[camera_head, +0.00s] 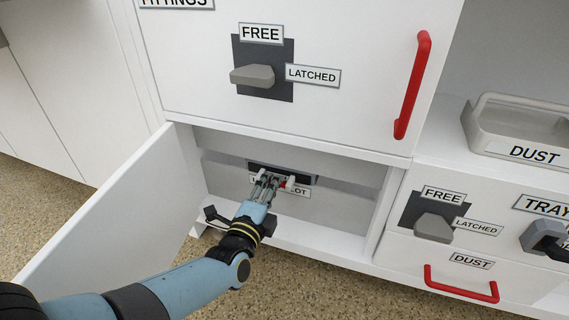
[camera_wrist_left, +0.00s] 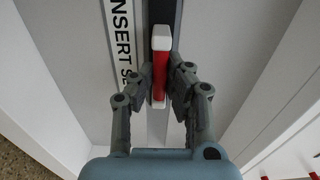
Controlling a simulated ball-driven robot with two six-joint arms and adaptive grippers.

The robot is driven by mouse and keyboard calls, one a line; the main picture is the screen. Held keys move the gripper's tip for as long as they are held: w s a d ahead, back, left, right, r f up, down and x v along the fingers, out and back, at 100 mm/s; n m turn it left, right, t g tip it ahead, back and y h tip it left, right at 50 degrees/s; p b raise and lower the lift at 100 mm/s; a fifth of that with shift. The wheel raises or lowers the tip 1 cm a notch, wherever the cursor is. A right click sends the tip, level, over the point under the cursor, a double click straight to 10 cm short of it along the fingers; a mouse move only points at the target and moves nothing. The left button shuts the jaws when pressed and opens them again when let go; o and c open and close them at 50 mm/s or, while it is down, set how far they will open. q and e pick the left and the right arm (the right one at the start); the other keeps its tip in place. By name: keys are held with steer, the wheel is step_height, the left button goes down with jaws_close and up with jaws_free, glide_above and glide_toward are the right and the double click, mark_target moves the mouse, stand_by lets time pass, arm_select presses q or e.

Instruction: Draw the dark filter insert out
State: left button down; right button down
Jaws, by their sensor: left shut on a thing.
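The dark filter insert (camera_head: 262,167) sits in a slot in the back wall of the open lower compartment; only its dark front face shows. Its red handle bar (camera_wrist_left: 160,75) runs between two white posts in the left wrist view. My left gripper (camera_head: 268,180) reaches into the compartment. In the left wrist view its fingers (camera_wrist_left: 160,88) are closed on the red bar from both sides. The fingers hide part of the handle and of the slot label (camera_wrist_left: 122,35) in the head view. My right gripper is not in view.
The compartment's white door (camera_head: 120,205) stands open on the left. Above is a front with a latch lever (camera_head: 252,75) and a red handle (camera_head: 412,85). At right are a DUST bin (camera_head: 515,125), another lever (camera_head: 434,228) and a drawer with a red handle (camera_head: 460,287).

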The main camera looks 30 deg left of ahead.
arm_select(q)
steer(key=shift+s+d+p, duration=0.15)
steer(key=shift+s+p, duration=0.15)
steer(key=shift+s, duration=0.25)
steer(key=shift+s, duration=0.15)
steer(key=p+v, duration=0.2)
steer(key=v, duration=0.9)
steer(key=shift+s+d+p, duration=0.2)
steer(key=shift+s+p, duration=0.05)
steer(key=shift+p, duration=0.05)
stand_by(1.1)
